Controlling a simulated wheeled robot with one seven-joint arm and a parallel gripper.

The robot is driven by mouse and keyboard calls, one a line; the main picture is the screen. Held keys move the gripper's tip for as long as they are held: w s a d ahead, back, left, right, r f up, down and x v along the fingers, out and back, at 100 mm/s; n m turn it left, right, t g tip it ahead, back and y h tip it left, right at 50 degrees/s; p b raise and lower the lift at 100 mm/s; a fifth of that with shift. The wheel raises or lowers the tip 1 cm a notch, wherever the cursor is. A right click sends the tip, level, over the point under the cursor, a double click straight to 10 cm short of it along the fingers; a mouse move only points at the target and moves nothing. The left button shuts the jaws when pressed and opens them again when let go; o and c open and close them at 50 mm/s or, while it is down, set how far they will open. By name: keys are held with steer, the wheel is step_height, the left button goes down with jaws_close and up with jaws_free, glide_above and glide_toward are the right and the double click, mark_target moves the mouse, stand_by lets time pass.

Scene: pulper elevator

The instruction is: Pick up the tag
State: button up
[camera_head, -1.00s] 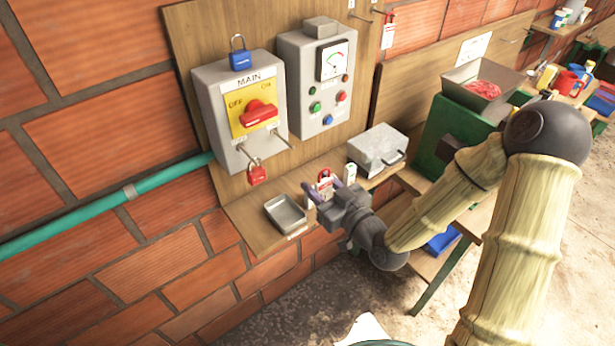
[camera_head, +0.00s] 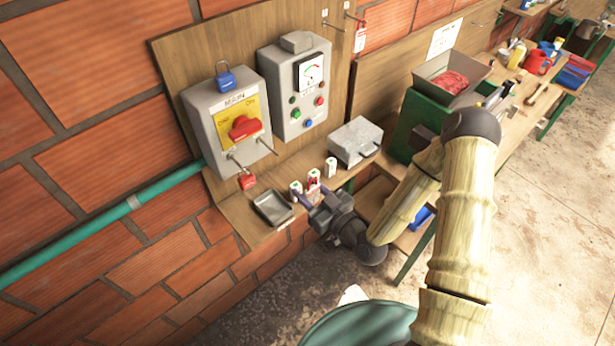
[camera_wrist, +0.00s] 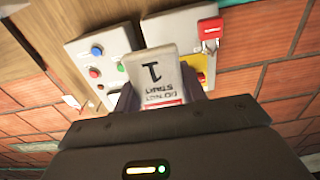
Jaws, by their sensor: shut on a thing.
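In the head view my gripper (camera_head: 316,199) is at the front edge of the wooden shelf, right of the grey tray. Small white and red tags stand there: one at the left (camera_head: 296,190), one in the middle (camera_head: 313,182) by my fingertips, one at the right (camera_head: 331,168). I cannot tell from the head view how far the held tag is off the shelf.
A grey tray (camera_head: 272,209) sits left of my gripper, and a grey metal box (camera_head: 354,141) right of it. Behind are the MAIN switch box (camera_head: 226,118) with a blue padlock (camera_head: 226,79), a red padlock (camera_head: 247,181) below it, and a meter box (camera_head: 297,88).

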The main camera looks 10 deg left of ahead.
mark_target(313, 196)
steer(key=shift+s+d+r+p, duration=0.1)
steer(key=shift+s+p, duration=0.2)
steer(key=shift+p, duration=0.25)
steer(key=shift+s+d+f+b, duration=0.25)
steer(key=shift+d+f+b, duration=0.1)
steer(key=shift+b, duration=0.15)
steer(key=shift+v, duration=0.9)
steer(key=shift+a+r, duration=0.1)
steer(key=shift+r, duration=0.05)
steer(key=shift+w+b, duration=0.1)
steer(key=shift+b, duration=0.2)
steer(key=w+d+f+m+t+h+b, duration=0.2)
steer(key=w+d+f+m+h+b, duration=0.1)
steer(key=d+f, duration=0.3)
steer(key=w+d+f+m+t+h+b, duration=0.2)
steer(key=d+f+h+b, duration=0.4)
steer(key=f, duration=0.4)
steer(key=w+d+f+m+t+h+b, duration=0.2)
steer(key=w+d+f+m+h+b, duration=0.2)
steer(key=d+f, duration=0.4)
steer(key=shift+w+d+f+m+h+b, duration=0.25)
steer(key=shift+w+m+b, duration=0.2)
steer(key=shift+b, duration=0.3)
steer(key=shift+a, duration=0.1)
